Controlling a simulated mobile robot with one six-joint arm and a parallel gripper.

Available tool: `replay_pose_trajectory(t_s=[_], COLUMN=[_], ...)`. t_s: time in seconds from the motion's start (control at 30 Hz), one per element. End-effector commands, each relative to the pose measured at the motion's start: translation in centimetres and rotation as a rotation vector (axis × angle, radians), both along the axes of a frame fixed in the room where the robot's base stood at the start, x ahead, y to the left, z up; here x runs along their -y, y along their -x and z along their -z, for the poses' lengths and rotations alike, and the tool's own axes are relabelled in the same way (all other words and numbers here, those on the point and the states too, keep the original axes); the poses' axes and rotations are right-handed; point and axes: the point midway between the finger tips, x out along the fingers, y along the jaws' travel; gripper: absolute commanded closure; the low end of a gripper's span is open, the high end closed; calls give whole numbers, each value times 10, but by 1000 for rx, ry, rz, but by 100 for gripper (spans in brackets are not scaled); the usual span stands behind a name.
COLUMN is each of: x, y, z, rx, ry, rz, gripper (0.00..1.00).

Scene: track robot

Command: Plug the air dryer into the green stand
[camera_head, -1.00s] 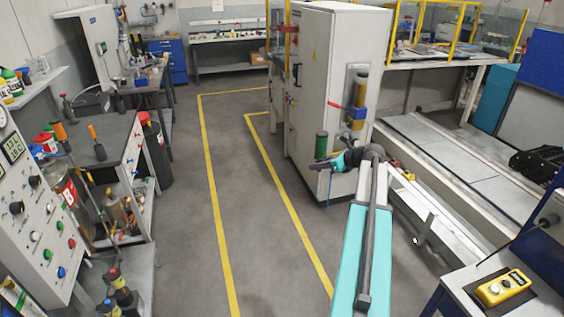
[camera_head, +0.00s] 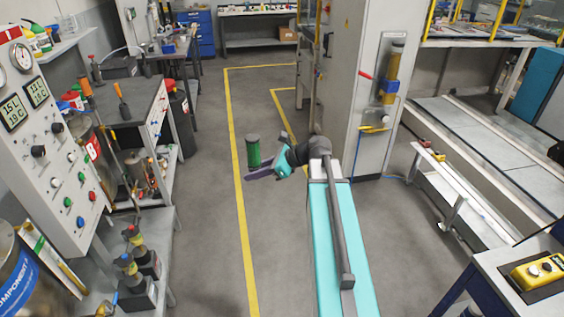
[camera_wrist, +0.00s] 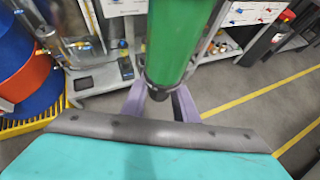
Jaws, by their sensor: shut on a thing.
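My gripper (camera_head: 262,173), with purple fingers, is shut on a green cylinder with dark ends, the air dryer (camera_head: 254,152). It holds the dryer nearly upright above the open floor, left of the white cabinet. In the wrist view the dryer (camera_wrist: 178,42) fills the upper middle, between the purple fingers (camera_wrist: 160,100). I cannot make out a green stand for certain. Small units with dark bases (camera_head: 140,282) stand on the left bench, but their stand colour is unclear.
A gauge panel (camera_head: 38,140) and a grey bench (camera_head: 165,225) line the left side. The white cabinet (camera_head: 350,130) stands to the right, with a yellow-and-blue unit (camera_head: 392,80) on it. The yellow-lined aisle is clear.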

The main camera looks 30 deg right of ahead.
Motion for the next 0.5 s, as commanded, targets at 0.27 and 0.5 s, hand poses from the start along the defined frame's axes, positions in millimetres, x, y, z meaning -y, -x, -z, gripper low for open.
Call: replay_pose_trajectory(t_s=[0.27, 0.5], x=[-76, -88], y=[19, 22], z=[20, 21], rx=[3, 3], ry=[-2, -2], rz=[-137, -163], gripper=[100, 100])
